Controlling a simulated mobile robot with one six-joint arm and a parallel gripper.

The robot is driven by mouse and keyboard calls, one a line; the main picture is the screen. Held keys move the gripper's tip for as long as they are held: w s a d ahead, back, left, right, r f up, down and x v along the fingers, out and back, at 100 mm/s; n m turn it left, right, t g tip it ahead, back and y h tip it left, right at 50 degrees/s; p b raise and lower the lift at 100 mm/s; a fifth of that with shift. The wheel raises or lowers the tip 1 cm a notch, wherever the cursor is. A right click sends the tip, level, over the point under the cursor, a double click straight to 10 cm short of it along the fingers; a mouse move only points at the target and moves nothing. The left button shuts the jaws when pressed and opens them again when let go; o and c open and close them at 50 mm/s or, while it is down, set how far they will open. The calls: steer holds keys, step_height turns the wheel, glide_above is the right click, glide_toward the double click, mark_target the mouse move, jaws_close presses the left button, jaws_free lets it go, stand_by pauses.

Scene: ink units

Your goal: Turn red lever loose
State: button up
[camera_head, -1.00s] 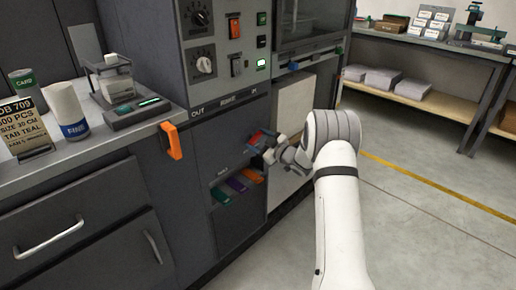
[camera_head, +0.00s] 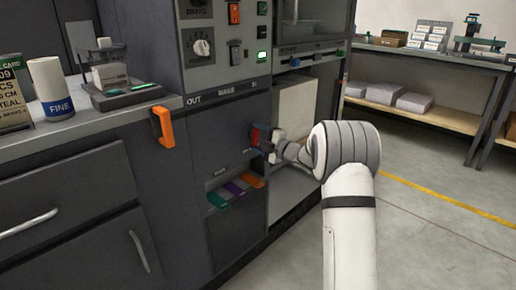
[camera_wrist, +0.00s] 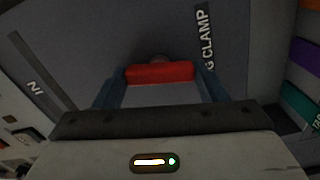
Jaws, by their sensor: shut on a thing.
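The red lever (camera_wrist: 160,72) lies crosswise between my gripper's two blue fingers in the wrist view. It is a short rounded bar on a round pivot, against a dark panel lettered "G CLAMP". My gripper (camera_wrist: 160,88) is shut on it. In the head view, the lever (camera_head: 254,137) shows as a small red patch on the front of the dark machine, under the "OUT" and "IN" strip. My gripper (camera_head: 263,141) reaches it from the right and partly covers it.
Teal, purple and orange tabs (camera_head: 237,188) sit in a slot below the lever. An orange handle (camera_head: 163,129) juts out at the counter's corner, left of the lever. An open bay (camera_head: 293,110) is on the right. The floor at right is clear up to a shelf (camera_head: 427,110).

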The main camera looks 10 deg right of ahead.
steer(key=shift+a+f+n+b, duration=0.1)
steer(key=shift+f+n+b, duration=0.15)
steer(key=shift+n+b, duration=0.85)
steer(key=o, duration=1)
steer(key=shift+r, duration=0.2)
steer(key=shift+s, duration=0.1)
steer(key=shift+s+d+r, duration=0.1)
steer(key=shift+s+d, duration=0.1)
steer(key=shift+d, duration=0.1)
steer(key=p+v, duration=0.2)
steer(key=v, duration=0.5)
steer(key=shift+s, duration=0.1)
